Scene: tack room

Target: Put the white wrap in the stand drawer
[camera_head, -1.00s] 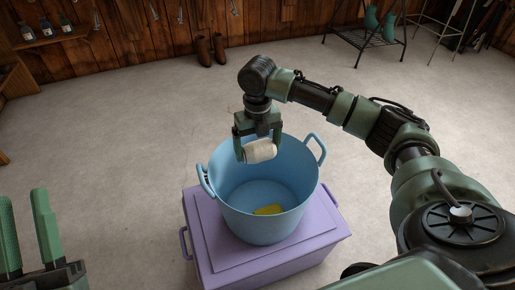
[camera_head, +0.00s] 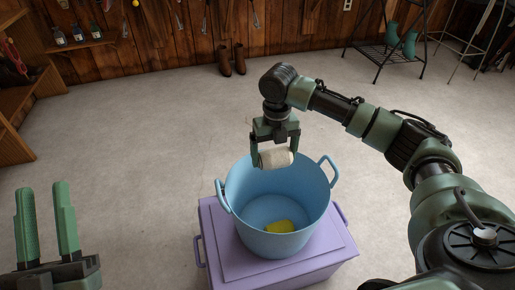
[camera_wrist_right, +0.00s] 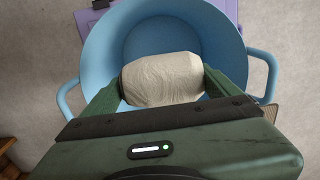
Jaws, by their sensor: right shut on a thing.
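The white wrap (camera_head: 275,159) is a short pale roll. My right gripper (camera_head: 272,157) is shut on it and holds it above the far part of the blue tub's opening. In the right wrist view the wrap (camera_wrist_right: 162,79) lies sideways between the two fingers, with the tub behind it. My left gripper (camera_head: 46,222) is at the lower left, its two green fingers apart and with nothing between them. I cannot make out a stand drawer in these views.
The blue two-handled tub (camera_head: 236,206) stands on a purple lidded box (camera_head: 222,240). A yellow item (camera_head: 279,227) lies in the tub. Brown boots (camera_head: 232,60), a black rack (camera_head: 377,52) and wooden shelves (camera_head: 22,95) are along the walls. Open floor lies around the box.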

